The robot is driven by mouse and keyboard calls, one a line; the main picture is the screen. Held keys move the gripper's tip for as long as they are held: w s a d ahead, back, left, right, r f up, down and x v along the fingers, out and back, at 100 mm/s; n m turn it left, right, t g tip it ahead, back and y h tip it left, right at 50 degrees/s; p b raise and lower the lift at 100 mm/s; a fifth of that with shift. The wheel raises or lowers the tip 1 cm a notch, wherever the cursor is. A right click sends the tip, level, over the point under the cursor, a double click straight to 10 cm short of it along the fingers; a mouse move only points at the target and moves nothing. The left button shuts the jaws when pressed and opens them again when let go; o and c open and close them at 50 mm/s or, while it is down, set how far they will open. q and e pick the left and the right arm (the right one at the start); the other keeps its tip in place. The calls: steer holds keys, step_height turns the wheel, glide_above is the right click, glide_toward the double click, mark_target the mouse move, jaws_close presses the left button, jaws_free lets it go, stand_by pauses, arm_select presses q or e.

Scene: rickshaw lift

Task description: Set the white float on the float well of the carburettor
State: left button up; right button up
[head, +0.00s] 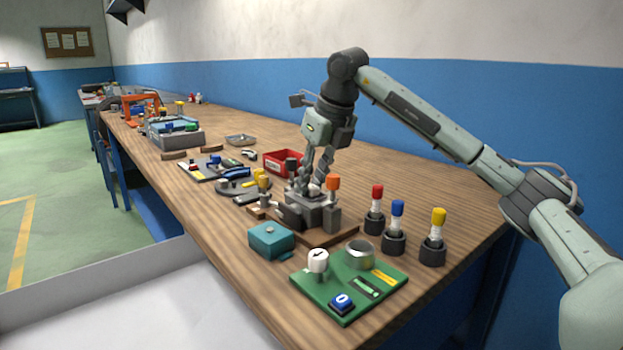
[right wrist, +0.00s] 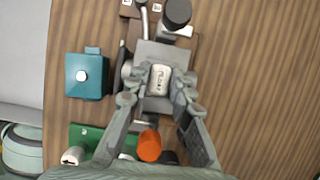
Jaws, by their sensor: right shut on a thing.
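The grey carburettor (head: 312,214) stands on a wooden board on the workbench; in the right wrist view its grey body (right wrist: 158,50) lies under my fingers. The white float (head: 314,188) is at the top of the carburettor, and the right wrist view shows it (right wrist: 159,79) between my fingertips. My right gripper (head: 316,178) points down and is shut on the float. The float well is hidden under the float and fingers. I cannot tell whether the float touches the well or is just above it. My left gripper is not in view.
An orange-topped part (head: 333,184) rises close to the right gripper. A teal box (head: 271,240) and a green board (head: 348,284) stand in front. Red, blue and yellow-capped pegs (head: 397,228) stand to the right. A red bin (head: 285,160) is behind.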

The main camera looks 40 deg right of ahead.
steer(key=o, duration=0.9)
steer(key=shift+o, duration=0.3)
steer(key=o, duration=0.4)
steer(key=shift+c, duration=0.2)
steer(key=shift+r, duration=0.15)
